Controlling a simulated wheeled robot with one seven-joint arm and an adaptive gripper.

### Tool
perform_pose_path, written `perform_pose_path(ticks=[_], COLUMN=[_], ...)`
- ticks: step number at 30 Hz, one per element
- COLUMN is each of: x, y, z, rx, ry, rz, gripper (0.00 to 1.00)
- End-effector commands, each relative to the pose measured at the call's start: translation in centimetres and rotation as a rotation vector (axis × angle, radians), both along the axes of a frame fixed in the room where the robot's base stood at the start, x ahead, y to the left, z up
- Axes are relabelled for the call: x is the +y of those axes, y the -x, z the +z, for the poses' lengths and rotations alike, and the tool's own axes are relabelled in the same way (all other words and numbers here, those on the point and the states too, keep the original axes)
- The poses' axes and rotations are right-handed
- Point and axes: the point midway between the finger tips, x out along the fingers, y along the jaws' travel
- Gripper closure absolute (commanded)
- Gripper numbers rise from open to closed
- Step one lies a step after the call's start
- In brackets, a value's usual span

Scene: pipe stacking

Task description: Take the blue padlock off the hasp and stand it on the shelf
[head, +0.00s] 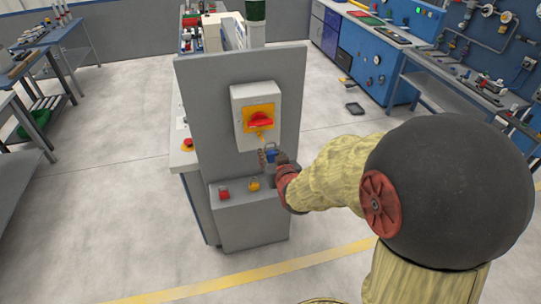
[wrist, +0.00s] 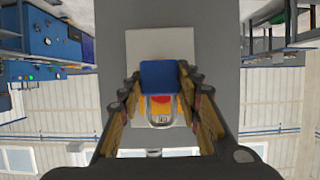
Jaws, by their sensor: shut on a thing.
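The blue padlock (head: 270,152) is between the fingers of my gripper (head: 273,158), just below and slightly right of the yellow hasp (head: 261,136). In the wrist view its blue body (wrist: 161,74) sits between the two fingers (wrist: 160,95), with its pale shackle (wrist: 160,107) over the yellow plate. My gripper is shut on it. I cannot tell whether the shackle still passes through the hasp. The red switch handle (head: 261,120) is above, on a white box (head: 242,97). The grey shelf (head: 238,205) is below.
A red padlock (head: 223,192) and a yellow padlock (head: 253,184) stand on the left part of the shelf. The grey panel (head: 205,95) rises behind the shelf. My arm partly hides the shelf's right end. Workbenches stand farther off on both sides.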

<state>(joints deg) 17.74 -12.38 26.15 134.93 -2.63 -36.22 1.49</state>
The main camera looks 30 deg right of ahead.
Motion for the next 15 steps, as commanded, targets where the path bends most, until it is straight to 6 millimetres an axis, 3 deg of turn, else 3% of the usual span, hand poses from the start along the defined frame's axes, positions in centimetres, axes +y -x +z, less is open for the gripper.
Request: perform_pose_path(ticks=[15], x=[0.0], y=[-0.03], z=[-0.78], rx=[-0.001], ry=[0.0], rz=[0.0], gripper=[0.93])
